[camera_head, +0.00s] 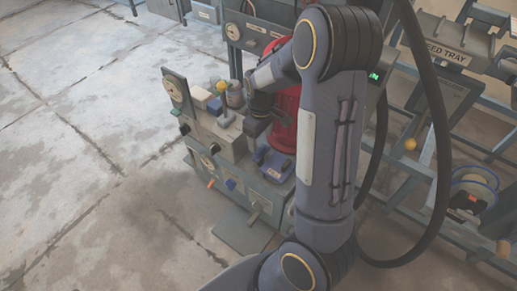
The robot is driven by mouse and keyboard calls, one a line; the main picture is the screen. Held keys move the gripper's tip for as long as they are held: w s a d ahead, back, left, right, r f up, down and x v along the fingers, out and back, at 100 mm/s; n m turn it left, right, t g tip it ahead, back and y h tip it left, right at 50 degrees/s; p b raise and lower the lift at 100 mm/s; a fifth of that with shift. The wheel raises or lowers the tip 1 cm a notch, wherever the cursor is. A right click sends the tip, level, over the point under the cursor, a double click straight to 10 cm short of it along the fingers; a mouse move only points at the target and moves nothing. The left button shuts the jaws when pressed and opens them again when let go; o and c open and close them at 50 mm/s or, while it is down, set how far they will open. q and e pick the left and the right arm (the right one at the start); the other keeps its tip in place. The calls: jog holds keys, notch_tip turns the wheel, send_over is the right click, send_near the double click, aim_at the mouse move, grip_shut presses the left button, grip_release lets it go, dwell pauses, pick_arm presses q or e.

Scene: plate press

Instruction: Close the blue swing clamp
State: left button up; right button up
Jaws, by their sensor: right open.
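A blue piece (267,163) with dark upright parts sits at the front right of the press bench. It looks like the blue swing clamp, but at this size I cannot tell whether its arm is swung open or closed. My right gripper (267,124) is open, pointing down just above and behind the blue piece, in front of the red cylinder (285,113). My right arm hides much of the cylinder and the bench's right side. I cannot tell whether the fingers touch anything. My left gripper is not in view.
The grey bench (212,138) carries gauges, a yellow-topped lever (223,92) and small blocks. A grey plate (243,230) sits low in front. A rack with a feed tray (446,52) and a blue reel (474,190) stands right. The floor at left is clear.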

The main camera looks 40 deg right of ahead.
aim_at(261, 149)
notch_tip(261, 149, down, 5)
jog(key=shift+r+b, duration=0.15)
jog(key=shift+b, duration=0.55)
jog(key=shift+c, duration=0.4)
jog(key=c, duration=0.9)
jog(key=shift+r, duration=0.1)
